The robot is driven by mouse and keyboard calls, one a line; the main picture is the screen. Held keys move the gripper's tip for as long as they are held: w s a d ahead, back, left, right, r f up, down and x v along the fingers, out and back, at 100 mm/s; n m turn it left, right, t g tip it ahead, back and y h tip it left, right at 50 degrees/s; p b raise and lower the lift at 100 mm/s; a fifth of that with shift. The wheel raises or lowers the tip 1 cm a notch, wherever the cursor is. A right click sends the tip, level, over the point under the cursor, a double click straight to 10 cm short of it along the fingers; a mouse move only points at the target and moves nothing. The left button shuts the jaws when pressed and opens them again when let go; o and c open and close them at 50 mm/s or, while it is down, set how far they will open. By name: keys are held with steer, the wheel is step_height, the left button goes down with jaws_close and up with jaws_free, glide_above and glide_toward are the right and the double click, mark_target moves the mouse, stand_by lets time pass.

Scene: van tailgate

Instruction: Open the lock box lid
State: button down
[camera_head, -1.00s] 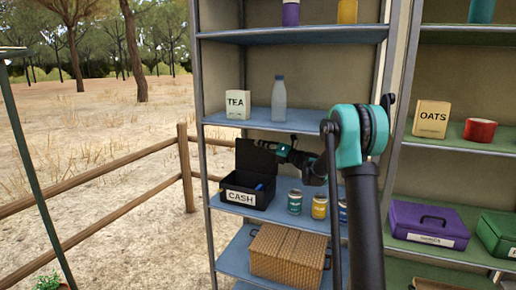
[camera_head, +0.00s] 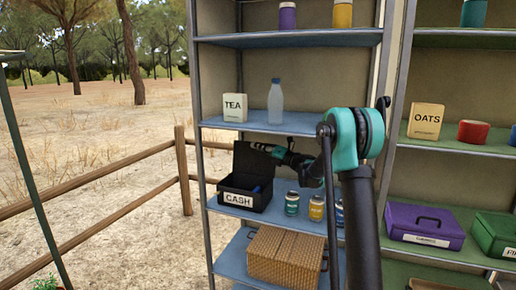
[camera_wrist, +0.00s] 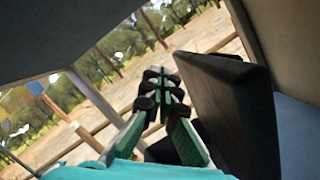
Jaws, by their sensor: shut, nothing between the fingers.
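The lock box (camera_head: 238,199) is a black box labelled CASH on a blue shelf in the head view. Its lid (camera_head: 249,168) is open and stands up at the back, leaning. Something blue lies inside the box. My gripper (camera_head: 258,147) is shut and empty, close to the upper part of the lid. In the wrist view my gripper (camera_wrist: 165,82) has its fingers together beside the dark lid panel (camera_wrist: 230,100), which is on the right. I cannot tell whether they touch.
Several jars (camera_head: 292,203) stand right of the box. A TEA box (camera_head: 235,107) and a bottle (camera_head: 275,101) stand on the shelf above. A wicker basket (camera_head: 285,255) is below. A purple box (camera_head: 425,226) sits on the right-hand shelves.

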steer(key=s+r+v, duration=0.1)
steer(key=r+v, duration=0.1)
steer(key=v, duration=0.9)
steer(key=s+a+f+n+g+h, duration=0.15)
steer(key=s+f+n+h, duration=0.25)
steer(key=s+f+n, duration=0.45)
steer(key=s+f+n+g+h, duration=0.35)
steer(key=s+f+n, duration=0.4)
steer(key=s, duration=0.65)
steer(key=s+d+f+n+h, duration=0.5)
steer(key=s+d+f+n, duration=0.1)
steer(key=s+n, duration=0.3)
steer(key=s+d+f+n+h, duration=0.4)
steer(key=s+d+f+n, duration=0.2)
steer(key=s, duration=0.6)
steer(key=d+n, duration=0.2)
steer(key=shift+s+d+n+g+h, duration=0.15)
steer(key=shift+d+n+g+h, duration=0.15)
steer(key=shift+n+g+h, duration=0.1)
